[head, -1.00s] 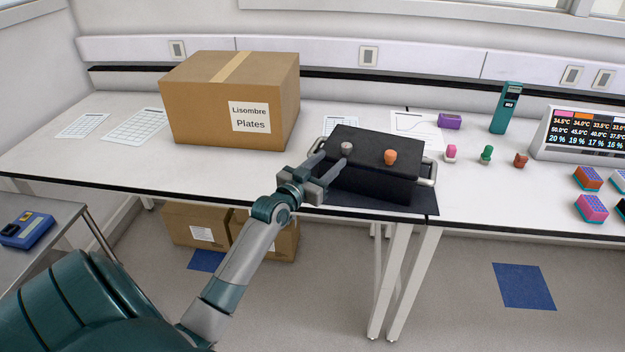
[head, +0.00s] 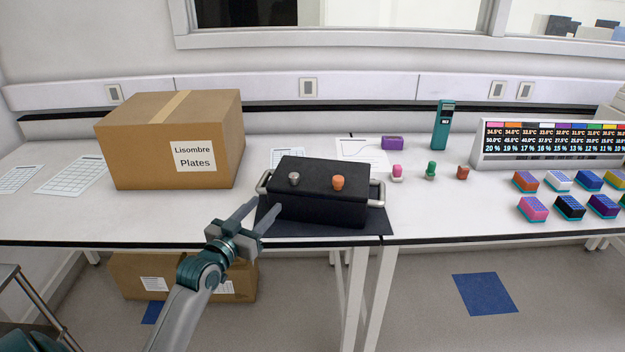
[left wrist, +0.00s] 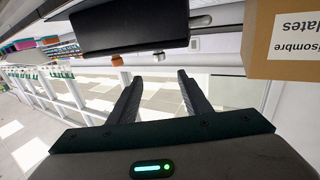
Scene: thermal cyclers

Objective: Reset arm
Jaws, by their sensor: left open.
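My left gripper (head: 262,214) is open and empty in front of the table's front edge, just left of and below the black box. In the left wrist view its two fingers (left wrist: 158,92) are spread with nothing between them. The black box (head: 318,204) has a grey knob (head: 294,179) and an orange knob (head: 338,182) on top and metal handles at its sides. It stands on a dark mat (head: 376,224). The box also shows in the left wrist view (left wrist: 130,28). My right gripper is not in view.
A cardboard box (head: 140,150) stands on the table at left. Several coloured blocks (head: 568,206) and a display (head: 545,150) are at right. Small pink, green and red items stand right of the black box. Another carton (head: 240,275) is under the table.

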